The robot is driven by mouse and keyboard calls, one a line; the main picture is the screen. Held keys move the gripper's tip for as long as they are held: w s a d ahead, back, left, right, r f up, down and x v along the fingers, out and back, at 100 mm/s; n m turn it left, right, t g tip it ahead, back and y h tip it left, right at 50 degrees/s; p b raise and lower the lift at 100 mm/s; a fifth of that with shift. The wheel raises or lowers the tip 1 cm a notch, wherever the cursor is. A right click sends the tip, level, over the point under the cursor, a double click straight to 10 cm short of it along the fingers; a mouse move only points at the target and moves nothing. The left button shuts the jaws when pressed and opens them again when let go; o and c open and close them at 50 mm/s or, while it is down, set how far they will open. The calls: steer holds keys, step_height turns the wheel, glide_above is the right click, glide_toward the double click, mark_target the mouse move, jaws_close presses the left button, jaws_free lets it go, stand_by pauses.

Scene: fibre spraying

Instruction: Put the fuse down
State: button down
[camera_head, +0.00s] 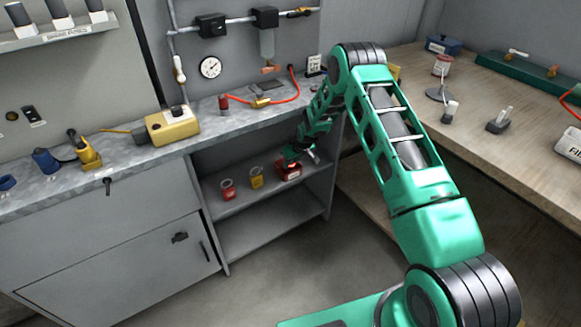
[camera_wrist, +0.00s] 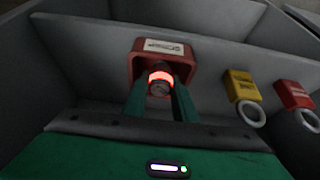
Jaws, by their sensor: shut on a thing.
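My gripper (camera_wrist: 160,88) is shut on the fuse (camera_wrist: 160,77), a small round piece with a glowing red band and a grey end, seen between the two green fingers in the wrist view. The fuse is at the opening of a red box (camera_wrist: 191,63) with a white label; I cannot tell if it touches the inside. In the head view my gripper (camera_head: 301,153) reaches into the open shelf under the grey bench, at the red box (camera_head: 289,173). The fuse is hidden there.
A yellow padlock (camera_head: 256,178) and a red padlock (camera_head: 228,190) stand beside the box on the shelf (camera_head: 240,197). The grey bench top (camera_head: 215,122) overhangs it. A shelf side wall stands close on the box's right. The lower shelf (camera_head: 265,232) is empty.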

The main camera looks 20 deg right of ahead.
steer(key=shift+w+g, duration=0.1)
steer(key=shift+g, duration=0.2)
steer(key=shift+f, duration=0.75)
steer(key=shift+f, duration=0.1)
steer(key=c, duration=1.4)
jaws_free()
steer(key=shift+c, duration=0.2)
steer(key=v, duration=1.2)
steer(key=shift+r, duration=0.25)
